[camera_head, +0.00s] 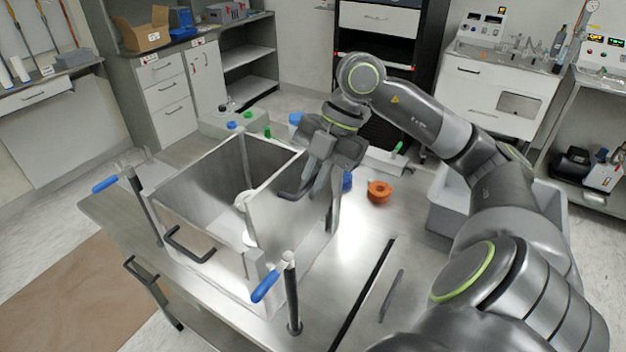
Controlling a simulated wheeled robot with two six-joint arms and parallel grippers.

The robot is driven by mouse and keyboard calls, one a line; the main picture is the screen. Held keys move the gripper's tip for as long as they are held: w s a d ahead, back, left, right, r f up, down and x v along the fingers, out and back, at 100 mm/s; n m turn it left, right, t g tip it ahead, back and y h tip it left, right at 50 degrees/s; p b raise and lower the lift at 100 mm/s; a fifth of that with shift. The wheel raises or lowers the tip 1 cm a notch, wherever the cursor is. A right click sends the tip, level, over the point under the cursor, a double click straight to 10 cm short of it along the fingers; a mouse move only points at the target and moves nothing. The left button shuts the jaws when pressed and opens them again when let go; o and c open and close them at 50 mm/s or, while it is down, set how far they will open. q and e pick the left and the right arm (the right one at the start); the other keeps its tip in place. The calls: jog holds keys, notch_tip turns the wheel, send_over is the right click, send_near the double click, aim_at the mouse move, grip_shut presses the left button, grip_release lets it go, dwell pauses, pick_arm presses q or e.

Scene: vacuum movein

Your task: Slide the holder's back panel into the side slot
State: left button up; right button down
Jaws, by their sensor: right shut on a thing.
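A metal box with an open top (205,190) stands on the metal table, with a black handle (189,244) on its front. A white round part (243,200) shows inside it. My right gripper (318,185) is beside the box's right wall, pointing down. It is shut on a grey part, which looks like the holder; its own fingers and the arm above hide much of it. A thin upright grey panel (333,212) shows just under and right of the gripper. I cannot tell whether it touches the box or sits in a slot. My left gripper is out of view.
Blue-handled clamps stand at the box's left (105,184) and front right (265,286). An orange ring-shaped part (379,191) lies to the right. A dark bar (362,294) lies on the table (420,290). A grey bin (452,205) is at the right.

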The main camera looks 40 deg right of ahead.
jog(key=shift+f, duration=0.15)
notch_tip(320, 180, down, 3)
jog(key=b, duration=0.3)
jog(key=shift+f, duration=0.1)
dwell(0.4)
jog(key=shift+f, duration=0.25)
dwell(0.5)
jog(key=shift+s+f+b, duration=0.15)
jog(key=shift+f+b, duration=0.9)
jog(key=shift+b, duration=0.1)
jog(key=shift+f+b, duration=0.6)
jog(key=shift+f, duration=0.1)
jog(key=shift+f+b, duration=0.3)
jog(key=shift+f, duration=0.25)
